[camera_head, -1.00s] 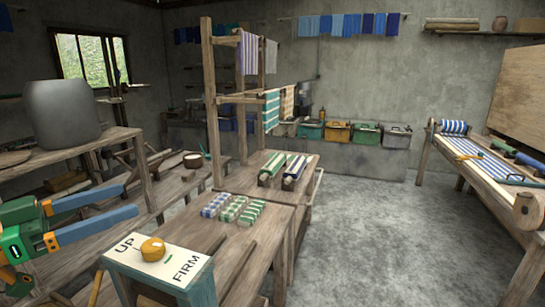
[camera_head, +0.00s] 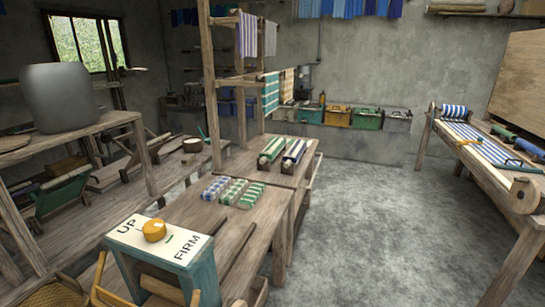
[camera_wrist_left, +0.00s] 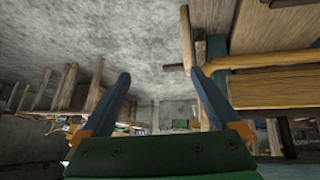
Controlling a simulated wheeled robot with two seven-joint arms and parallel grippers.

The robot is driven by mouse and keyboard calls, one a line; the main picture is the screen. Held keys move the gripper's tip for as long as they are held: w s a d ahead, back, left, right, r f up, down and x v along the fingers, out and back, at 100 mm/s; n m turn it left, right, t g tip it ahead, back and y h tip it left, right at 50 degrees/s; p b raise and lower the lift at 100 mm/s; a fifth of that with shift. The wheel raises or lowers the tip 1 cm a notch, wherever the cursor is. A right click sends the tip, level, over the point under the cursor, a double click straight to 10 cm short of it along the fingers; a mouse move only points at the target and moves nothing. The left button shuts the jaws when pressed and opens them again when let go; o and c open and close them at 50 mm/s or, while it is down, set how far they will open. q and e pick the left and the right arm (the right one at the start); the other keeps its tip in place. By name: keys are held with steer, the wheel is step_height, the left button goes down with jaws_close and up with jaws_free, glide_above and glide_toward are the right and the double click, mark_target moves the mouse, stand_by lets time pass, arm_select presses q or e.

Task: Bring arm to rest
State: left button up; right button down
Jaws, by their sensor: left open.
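My left gripper (camera_wrist_left: 160,92) shows in the left wrist view with its two blue fingers spread apart and nothing between them. Grey concrete surface and the room lie beyond the fingertips. The left arm does not show in the head view now. My right gripper is in neither view.
A teal box with a white top marked UP and FIRM (camera_head: 160,244) and an orange knob (camera_head: 154,230) stands in front. Striped rolls lie on the wooden bench (camera_head: 190,213). A wooden rack (camera_head: 133,147) stands left. The concrete floor (camera_head: 350,220) on the right is clear.

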arm_select(q)
steer(key=s+f+n+g+y, duration=0.2)
steer(key=s+f+n+y, duration=0.3)
steer(key=s, duration=0.7)
step_height(320, 180, down, 25)
steer(key=s+m+g+b, duration=0.1)
steer(key=s+b, duration=0.1)
steer(key=b, duration=0.6)
steer(key=s+a+f+g+b, duration=0.1)
steer(key=s+f+b, duration=0.3)
steer(key=s+f, duration=0.8)
step_height(320, 180, down, 3)
steer(key=shift+a+r+g+b, duration=0.1)
steer(key=shift+a+g+b, duration=0.25)
steer(key=shift+a, duration=0.4)
steer(key=shift+s, duration=0.1)
